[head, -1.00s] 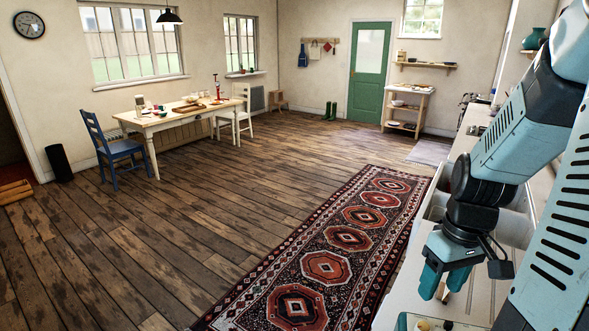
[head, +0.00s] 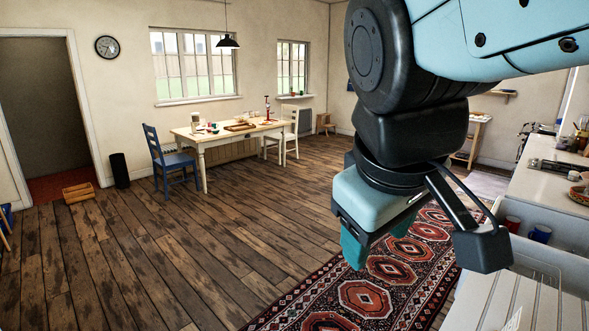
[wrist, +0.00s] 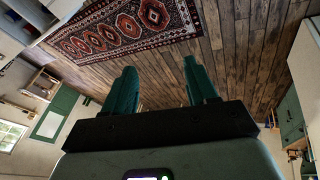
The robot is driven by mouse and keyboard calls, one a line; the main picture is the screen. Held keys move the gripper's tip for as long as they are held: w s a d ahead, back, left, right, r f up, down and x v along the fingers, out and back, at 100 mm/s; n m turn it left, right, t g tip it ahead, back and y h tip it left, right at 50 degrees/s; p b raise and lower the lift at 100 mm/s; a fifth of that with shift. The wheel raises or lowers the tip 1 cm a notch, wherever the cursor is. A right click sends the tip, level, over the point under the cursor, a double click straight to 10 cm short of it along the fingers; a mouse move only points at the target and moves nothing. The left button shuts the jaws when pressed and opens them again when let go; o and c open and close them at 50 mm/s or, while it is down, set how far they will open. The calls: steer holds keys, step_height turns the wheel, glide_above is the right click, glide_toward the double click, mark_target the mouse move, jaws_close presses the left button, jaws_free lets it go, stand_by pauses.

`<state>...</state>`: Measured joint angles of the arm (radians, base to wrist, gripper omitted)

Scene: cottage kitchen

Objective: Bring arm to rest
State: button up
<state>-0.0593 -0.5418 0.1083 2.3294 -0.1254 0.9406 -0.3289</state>
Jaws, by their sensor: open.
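My gripper (head: 380,243) hangs large in the right half of the head view, in front of the patterned rug and the floor. In the wrist view my gripper (wrist: 163,88) shows two teal fingers set apart with nothing between them. The jaws are open and empty. The fingers touch nothing that I can see. My arm hides part of the back wall and the far end of the room in the head view.
A counter (head: 562,178) with a hob runs along the right, with blue and red cups (head: 540,233) near it. A red patterned rug (head: 365,297) lies below. A white table (head: 215,136) and blue chair (head: 172,160) stand far off.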

steer(key=s+m, duration=0.1)
steer(key=m, duration=0.1)
steer(key=s+d+f+m, duration=0.1)
steer(key=s+m, duration=0.1)
steer(key=s+d+f+m+y, duration=0.1)
steer(key=s, duration=0.1)
steer(key=shift+m+t, duration=0.4)
steer(key=shift+w, duration=0.1)
stand_by(0.3)
